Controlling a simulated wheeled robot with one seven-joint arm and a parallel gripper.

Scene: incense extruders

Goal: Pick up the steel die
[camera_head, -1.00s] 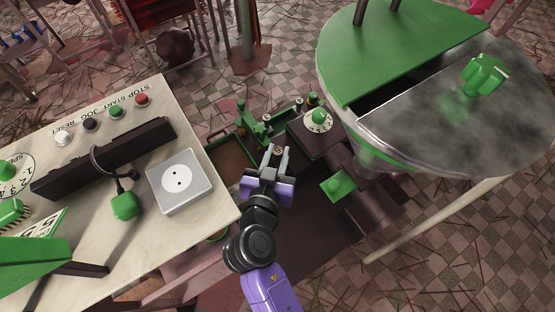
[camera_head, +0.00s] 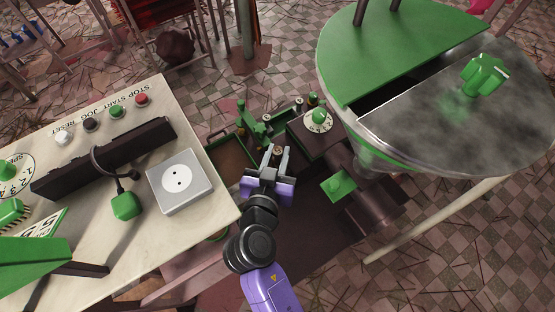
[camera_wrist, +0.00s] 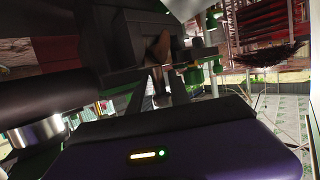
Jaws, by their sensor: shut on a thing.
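My gripper (camera_head: 278,153) is at the middle of the head view, over the dark machine parts between the panel and the round table. Its two grey fingers are shut on a small round brownish-grey piece (camera_head: 278,149), which I take to be the steel die. Only its top end shows between the fingertips; the rest is hidden. In the wrist view, the purple gripper body (camera_wrist: 185,150) fills the bottom, and a brownish piece (camera_wrist: 160,47) shows dimly among dark shapes. I cannot tell from these views whether the die touches anything below.
A control panel (camera_head: 225,203) with buttons and a white socket box (camera_head: 180,181) lies left. A round table (camera_head: 420,140) stands right. A dial with a green knob (camera_head: 319,117), green clamp parts (camera_head: 247,121) and a green block (camera_head: 338,185) are close around my gripper.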

